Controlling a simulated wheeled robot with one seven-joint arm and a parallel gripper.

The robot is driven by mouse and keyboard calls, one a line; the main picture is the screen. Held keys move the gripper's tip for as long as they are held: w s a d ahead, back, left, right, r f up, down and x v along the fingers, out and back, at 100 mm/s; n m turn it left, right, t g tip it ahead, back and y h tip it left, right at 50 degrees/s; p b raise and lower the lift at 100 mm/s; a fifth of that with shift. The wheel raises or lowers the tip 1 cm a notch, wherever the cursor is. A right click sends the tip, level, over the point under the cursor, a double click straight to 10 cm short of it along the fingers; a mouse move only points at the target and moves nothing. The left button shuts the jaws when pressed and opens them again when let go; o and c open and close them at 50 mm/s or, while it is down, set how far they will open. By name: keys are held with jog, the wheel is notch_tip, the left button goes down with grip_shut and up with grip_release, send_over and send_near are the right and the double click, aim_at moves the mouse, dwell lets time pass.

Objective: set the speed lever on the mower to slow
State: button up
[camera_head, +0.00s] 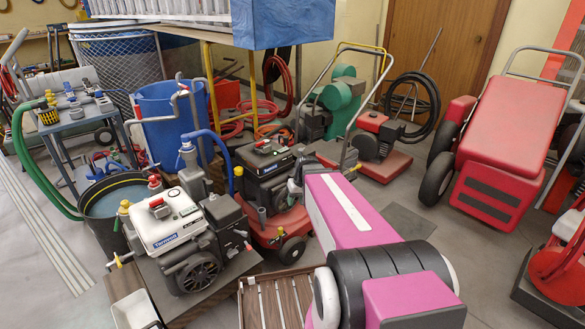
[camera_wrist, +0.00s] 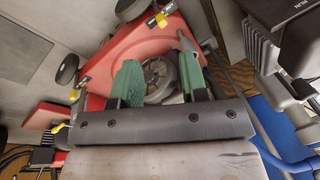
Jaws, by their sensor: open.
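The mower is probably the red-decked machine (camera_head: 275,228) with a black engine (camera_head: 265,168), beside the white-topped engine in the head view. My gripper shows in the wrist view (camera_wrist: 160,80) with two green finger pads apart and nothing between them. Beyond the pads is a red deck (camera_wrist: 105,60) with dark wheels (camera_wrist: 67,68) and a round dark slotted cover (camera_wrist: 160,72). Several small yellow-tipped parts (camera_wrist: 82,82) stand around the deck. I cannot tell which part is the speed lever or how it is set. In the head view my arm hides part of the mower's right side.
A white-topped engine (camera_head: 165,218) stands close left of the mower. A dark water bucket (camera_head: 115,200) and blue tub (camera_head: 170,110) are further left. Another red machine (camera_head: 370,145) stands behind, and a large red machine (camera_head: 505,130) at right. Some floor (camera_head: 395,220) is clear between them.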

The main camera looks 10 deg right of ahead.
jog(key=w+d+r+n+t+y, duration=0.25)
jog(key=w+d, duration=0.45)
jog(key=w, duration=0.6)
jog(key=w+d+r+n+t+y, duration=0.1)
jog(key=w+d+r+t+y, duration=0.15)
jog(key=w+d, duration=0.7)
jog(key=shift+m, duration=0.25)
jog(key=x, duration=0.4)
jog(key=w+r+x, duration=0.1)
jog(key=x, duration=0.4)
jog(key=a+x, duration=0.1)
jog(key=x, duration=0.4)
jog(key=shift+w+r, duration=0.25)
jog(key=shift+r, duration=0.1)
grip_shut()
